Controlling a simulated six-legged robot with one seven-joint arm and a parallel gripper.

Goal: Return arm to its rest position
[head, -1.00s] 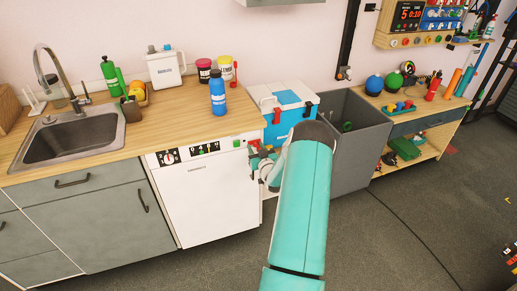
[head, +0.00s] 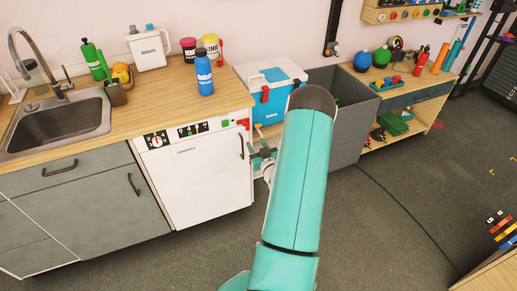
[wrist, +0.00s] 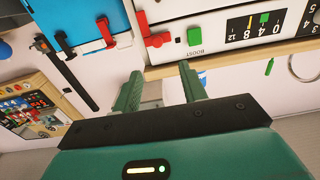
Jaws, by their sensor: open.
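My arm, turquoise with a dark rounded top, rises through the middle of the head view. My gripper (head: 262,158) shows small at the arm's left edge, in front of the gap between the white dishwasher (head: 200,180) and the blue cooler (head: 270,100); the arm hides part of it. In the wrist view my gripper (wrist: 158,84) has two green fingers set apart with nothing held between them. The picture there is turned over: the dishwasher's control panel (wrist: 225,32) lies just beyond the fingertips. No plates show in either view.
The wooden counter (head: 150,105) holds a blue bottle (head: 204,75) near its front edge. A grey bin (head: 350,145) stands right of my arm, with a shelf table (head: 425,95) beyond. A low wooden unit (head: 490,265) is at bottom right. Floor between is clear.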

